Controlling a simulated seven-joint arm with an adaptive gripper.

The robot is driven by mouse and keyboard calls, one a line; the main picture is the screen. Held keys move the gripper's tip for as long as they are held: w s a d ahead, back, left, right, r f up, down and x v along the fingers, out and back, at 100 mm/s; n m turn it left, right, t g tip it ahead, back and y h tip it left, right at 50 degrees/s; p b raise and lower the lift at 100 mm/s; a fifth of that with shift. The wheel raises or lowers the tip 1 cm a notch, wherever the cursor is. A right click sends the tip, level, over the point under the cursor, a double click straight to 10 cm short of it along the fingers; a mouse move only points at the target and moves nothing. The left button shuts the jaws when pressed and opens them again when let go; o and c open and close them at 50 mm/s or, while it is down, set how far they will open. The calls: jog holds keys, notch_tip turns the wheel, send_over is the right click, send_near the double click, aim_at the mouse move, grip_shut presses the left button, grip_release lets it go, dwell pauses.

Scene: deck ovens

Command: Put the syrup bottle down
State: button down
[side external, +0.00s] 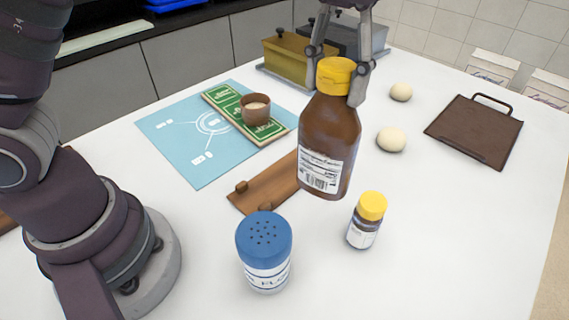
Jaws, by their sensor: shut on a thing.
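The syrup bottle (331,132) is brown with a yellow cap and a white label. It hangs upright in my gripper (338,78), whose fingers are shut around its cap and neck. The bottle appears to be above the white table (440,230). It hides part of a wooden board (268,190) behind it. The exact gap under the bottle is hard to tell from this one view.
A blue-topped shaker (265,250) and a small yellow-capped bottle (367,220) stand in front. A brown cup (256,110) sits on a green board (224,107) over a blue mat (168,127). Two dough balls (391,139) and a brown tray (474,132) lie right.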

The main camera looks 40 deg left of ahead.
jog(key=s+d+f+n, duration=0.1)
jog(key=s+d+n, duration=0.4)
jog(key=d+n, duration=0.25)
jog(key=s+d+f+n, duration=0.2)
jog(key=s+d+n, duration=0.2)
jog(key=d+n, duration=0.35)
notch_tip(320, 180, down, 7)
jog(key=shift+a, duration=0.3)
jog(key=shift+f, duration=0.1)
jog(key=c, duration=0.6)
grip_release()
jog(key=shift+f, duration=0.1)
jog(key=shift+c, duration=0.2)
